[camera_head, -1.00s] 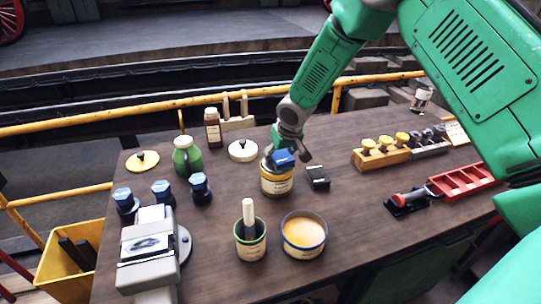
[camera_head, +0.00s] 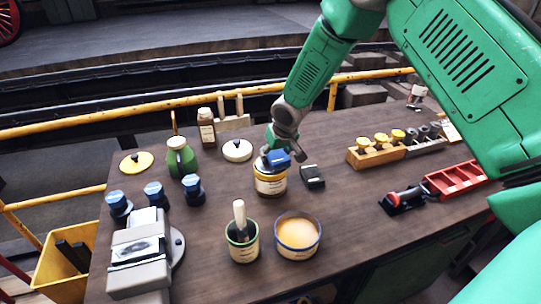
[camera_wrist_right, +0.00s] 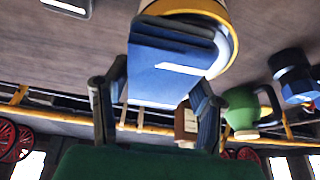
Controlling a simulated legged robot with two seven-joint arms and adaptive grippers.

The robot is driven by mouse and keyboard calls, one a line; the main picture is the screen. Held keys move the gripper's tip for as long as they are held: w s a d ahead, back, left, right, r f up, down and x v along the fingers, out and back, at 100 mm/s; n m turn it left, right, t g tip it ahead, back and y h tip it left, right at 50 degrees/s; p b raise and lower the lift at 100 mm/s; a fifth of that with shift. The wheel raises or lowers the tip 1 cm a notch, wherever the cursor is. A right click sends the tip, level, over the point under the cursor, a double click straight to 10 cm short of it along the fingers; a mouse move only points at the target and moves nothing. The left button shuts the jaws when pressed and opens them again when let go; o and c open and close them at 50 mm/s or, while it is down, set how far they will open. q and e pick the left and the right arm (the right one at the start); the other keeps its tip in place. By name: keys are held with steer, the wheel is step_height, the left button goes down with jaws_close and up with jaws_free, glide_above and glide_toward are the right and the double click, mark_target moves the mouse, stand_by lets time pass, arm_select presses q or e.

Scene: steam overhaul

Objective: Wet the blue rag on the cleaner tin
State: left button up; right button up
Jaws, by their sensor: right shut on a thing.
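The blue rag (camera_head: 278,158) is a small folded block held at the mouth of the cleaner tin (camera_head: 270,184), a round tin with a yellow rim and a cream label. My right gripper (camera_head: 279,153) is over the tin, shut on the rag. In the right wrist view the rag (camera_wrist_right: 172,65) sits between the two fingers and overlaps the rim of the tin (camera_wrist_right: 228,22). I cannot tell how deep the rag reaches into the tin. My left gripper does not show.
A green can (camera_head: 181,160) and a white lid (camera_head: 237,150) stand to the left. A brush pot (camera_head: 243,248) and an orange-filled bowl (camera_head: 297,238) stand in front. A grey vise (camera_head: 138,262) is at front left.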

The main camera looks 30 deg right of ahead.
mark_target(266, 165)
steer(key=shift+s, duration=0.1)
steer(key=shift+a, duration=0.15)
steer(key=a, duration=0.2)
steer(key=shift+a+r, duration=0.35)
steer(key=shift+a, duration=0.2)
steer(key=shift+d+f, duration=0.15)
steer(key=shift+d, duration=0.45)
steer(key=shift+d+f, duration=0.15)
steer(key=shift+d, duration=0.45)
steer(key=shift+d+f, duration=0.1)
steer(key=shift+d, duration=0.2)
steer(key=shift+a, duration=0.9)
steer(key=shift+a+r, duration=0.25)
steer(key=shift+a, duration=0.1)
steer(key=shift+d+f, duration=0.1)
steer(key=shift+d, duration=0.45)
steer(key=shift+d+f, duration=0.2)
steer(key=shift+d, duration=0.2)
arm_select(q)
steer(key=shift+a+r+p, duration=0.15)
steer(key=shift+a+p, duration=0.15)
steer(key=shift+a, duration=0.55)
arm_select(e)
steer(key=shift+a+r, duration=0.1)
steer(key=shift+a, duration=0.55)
